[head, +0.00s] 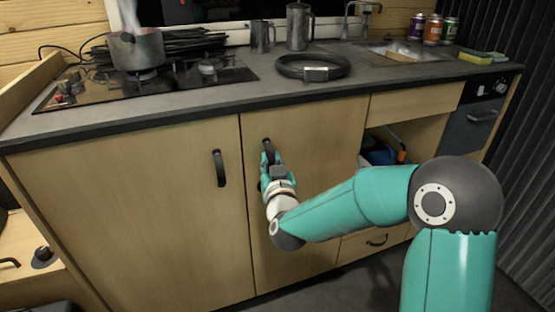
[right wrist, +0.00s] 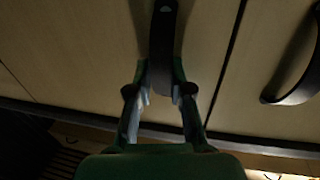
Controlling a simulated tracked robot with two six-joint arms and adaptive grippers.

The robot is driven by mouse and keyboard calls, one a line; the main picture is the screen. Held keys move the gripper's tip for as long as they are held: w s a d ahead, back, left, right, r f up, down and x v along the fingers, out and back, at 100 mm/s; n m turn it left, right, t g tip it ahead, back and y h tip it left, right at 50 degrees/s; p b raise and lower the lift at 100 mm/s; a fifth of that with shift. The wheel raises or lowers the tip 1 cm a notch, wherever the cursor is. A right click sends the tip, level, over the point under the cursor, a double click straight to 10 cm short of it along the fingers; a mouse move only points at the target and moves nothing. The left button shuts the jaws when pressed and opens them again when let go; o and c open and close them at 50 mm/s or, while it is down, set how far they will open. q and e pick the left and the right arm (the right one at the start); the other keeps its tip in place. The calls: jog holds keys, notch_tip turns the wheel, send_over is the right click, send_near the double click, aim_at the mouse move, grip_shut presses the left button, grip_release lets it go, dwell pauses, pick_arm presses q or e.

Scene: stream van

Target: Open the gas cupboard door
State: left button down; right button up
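Two pale wood cupboard doors stand under the worktop, the left door (head: 130,215) and the middle door (head: 325,135). Both look shut, and no label shows which one is the gas cupboard. The middle door's dark upright handle (head: 267,146) is partly hidden by my right gripper (head: 269,163). In the right wrist view the handle (right wrist: 162,45) runs between the two fingers of my right gripper (right wrist: 160,88), which sit close against its sides. The left door's handle (head: 220,168) is free; it also shows in the right wrist view (right wrist: 297,75). My left gripper is out of view.
Right of the middle door is an open compartment with a blue item (head: 383,156), above a drawer (head: 375,242). Dark floor lies in front.

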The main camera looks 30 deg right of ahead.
grip_shut()
